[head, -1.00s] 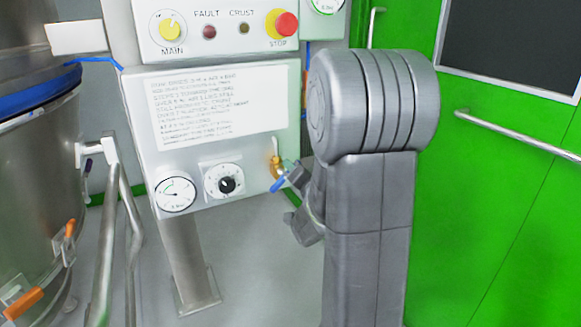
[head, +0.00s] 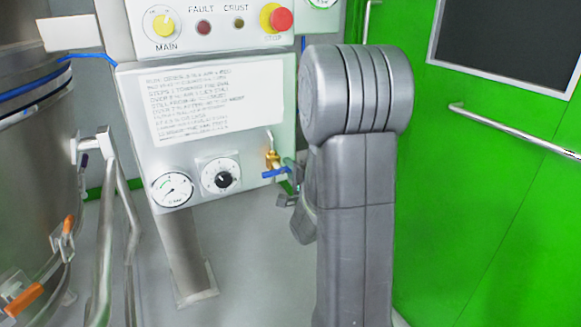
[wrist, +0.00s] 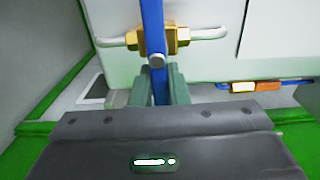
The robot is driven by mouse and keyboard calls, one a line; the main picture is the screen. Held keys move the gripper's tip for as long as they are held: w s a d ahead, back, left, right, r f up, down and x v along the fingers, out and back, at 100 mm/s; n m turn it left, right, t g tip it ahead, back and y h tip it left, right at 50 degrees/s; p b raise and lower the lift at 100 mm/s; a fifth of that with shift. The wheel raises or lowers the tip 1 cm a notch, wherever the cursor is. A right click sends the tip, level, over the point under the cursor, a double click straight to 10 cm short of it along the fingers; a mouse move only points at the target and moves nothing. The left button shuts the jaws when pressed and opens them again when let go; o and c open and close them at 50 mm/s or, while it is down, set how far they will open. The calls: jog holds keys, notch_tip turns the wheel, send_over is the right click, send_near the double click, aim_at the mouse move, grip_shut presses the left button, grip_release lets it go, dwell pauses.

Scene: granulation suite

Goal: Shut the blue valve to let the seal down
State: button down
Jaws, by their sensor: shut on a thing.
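The blue valve handle (head: 270,174) sits on a brass valve body (head: 272,158) at the right edge of the white panel. It lies nearly level there, across the upright pipe. In the wrist view the handle (wrist: 153,25) also stands crosswise to the pipe at the brass body (wrist: 158,40). My gripper (wrist: 158,84) is shut on the handle, with a green finger on either side. In the head view my gripper (head: 288,172) is partly hidden by my arm. The seal cannot be made out.
The panel carries a pressure gauge (head: 172,189), a black dial (head: 222,180) and a printed notice (head: 213,103). A yellow MAIN knob (head: 162,25) and a red STOP button (head: 281,19) are above. A steel vessel (head: 30,190) and rail stand left, a green door (head: 480,190) right.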

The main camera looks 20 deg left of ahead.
dwell(0.5)
jog(key=c, duration=1.4)
grip_release()
jog(key=shift+f, duration=0.1)
jog(key=p+v, duration=0.2)
jog(key=v, duration=1.2)
jog(key=shift+w+a, duration=0.1)
jog(key=shift+w, duration=0.05)
jog(key=b+x, duration=0.2)
jog(key=x, duration=1.1)
jog(key=shift+w+a, duration=0.2)
jog(key=shift+a, duration=0.1)
